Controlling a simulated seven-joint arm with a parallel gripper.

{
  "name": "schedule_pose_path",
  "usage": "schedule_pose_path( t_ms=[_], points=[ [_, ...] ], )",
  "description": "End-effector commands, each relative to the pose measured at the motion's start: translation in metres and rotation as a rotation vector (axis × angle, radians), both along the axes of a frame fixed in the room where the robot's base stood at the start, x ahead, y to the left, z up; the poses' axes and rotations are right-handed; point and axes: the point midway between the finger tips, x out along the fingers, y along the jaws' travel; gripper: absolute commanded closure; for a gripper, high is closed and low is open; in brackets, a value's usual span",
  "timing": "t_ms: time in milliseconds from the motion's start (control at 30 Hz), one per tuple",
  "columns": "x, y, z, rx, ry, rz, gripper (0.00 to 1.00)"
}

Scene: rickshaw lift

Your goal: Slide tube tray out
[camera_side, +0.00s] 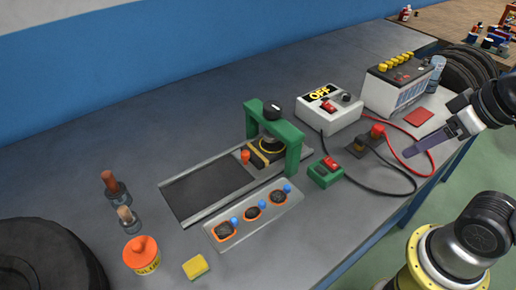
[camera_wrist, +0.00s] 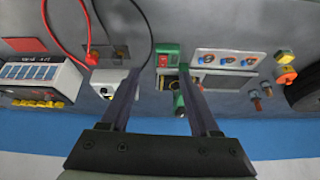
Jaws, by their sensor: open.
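A tray with an orange knob (camera_side: 246,156) sits on a metal rail base (camera_side: 212,190) under a green arch-shaped press (camera_side: 300,138). A dark piece with a yellow band lies on it beneath the press head. I cannot tell the tray's full outline, as the arch hides part of it. The dark flat bed of the base lies bare to the left of the press; it also shows in the wrist view (camera_wrist: 225,84). My gripper (camera_side: 432,145) is open and empty, over the right edge of the bench, well apart from the tray. Its two fingers (camera_wrist: 163,84) show spread in the wrist view.
In front of the base lies a plate with several patches (camera_side: 254,216). Bottles (camera_side: 116,188) stand at left.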

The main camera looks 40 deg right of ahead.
Motion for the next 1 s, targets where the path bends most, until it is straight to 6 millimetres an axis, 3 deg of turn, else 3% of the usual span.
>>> schedule_pose_path(
  t_ms=[67,267,467,600,800,1000],
  points=[
    [-0.002,0.000,0.002,0.032,0.012,-0.061,0.41],
    [0.022,0.001,0.051,0.150,-0.001,-0.276,0.41],
    [0.070,0.010,0.092,0.242,0.046,-0.443,0.41],
    [0.115,0.023,0.113,0.292,0.100,-0.550,0.41],
    [0.187,0.052,0.119,0.328,0.188,-0.678,0.41],
    [0.256,0.090,0.096,0.321,0.276,-0.760,0.41]
  ],
)
